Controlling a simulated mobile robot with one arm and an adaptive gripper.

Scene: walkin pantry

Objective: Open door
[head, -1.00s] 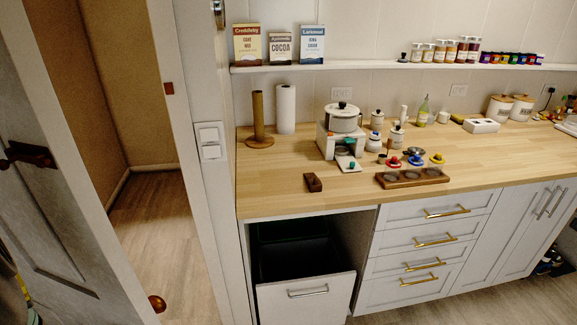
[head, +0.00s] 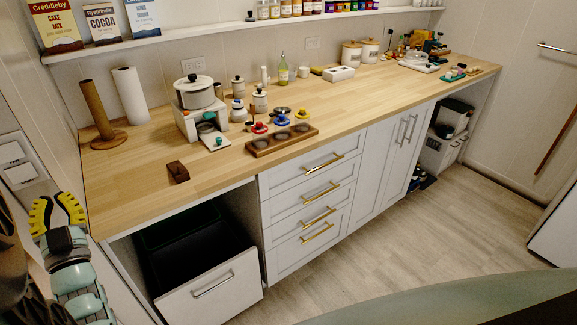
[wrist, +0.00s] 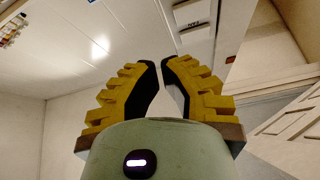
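The door does not show in the head view now. In the wrist view, part of a white panelled surface (wrist: 292,128), which looks like the door, lies at the lower right, beyond my gripper (wrist: 161,64). No handle shows on that part. My gripper also shows at the left edge of the head view (head: 57,212), beside the counter's near left corner and just below the light switches (head: 17,163). Its yellow fingers stand a little apart, with a narrow gap at the tips and nothing between them. It appears apart from the door.
A wooden counter (head: 215,160) with a pot (head: 194,92), a muffin-like wooden tray (head: 282,139) and jars runs along the wall. A bin drawer (head: 215,287) is pulled out below its left end. Free floor (head: 450,225) lies to the right.

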